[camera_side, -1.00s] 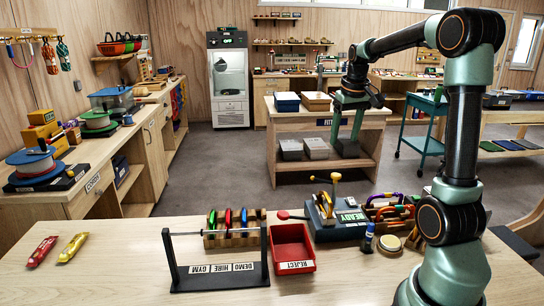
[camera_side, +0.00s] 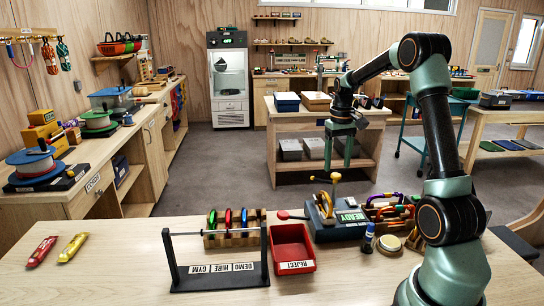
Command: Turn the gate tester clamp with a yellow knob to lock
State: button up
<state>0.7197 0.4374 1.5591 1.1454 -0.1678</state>
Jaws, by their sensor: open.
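The gate tester (camera_side: 327,222) is a dark grey-blue box with a label on its front, on the bench right of centre. Its clamp has a yellow knob (camera_side: 336,177) on a thin upright stem, with a yellow curved part beside it. My gripper (camera_side: 338,168) is open, with its two green fingers pointing down. In the picture its fingertips are just above the yellow knob. I cannot tell from this one view how far apart they are in depth. Nothing shows between the fingers.
A red reject tray (camera_side: 305,263) and a black rack (camera_side: 217,282) with a metal bar stand left of the tester. Behind the rack, a wooden block (camera_side: 222,240) holds coloured carabiners. The bench's left side is mostly clear.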

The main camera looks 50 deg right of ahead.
aim_at(337, 174)
jog(key=shift+f, duration=1.55)
grip_shut()
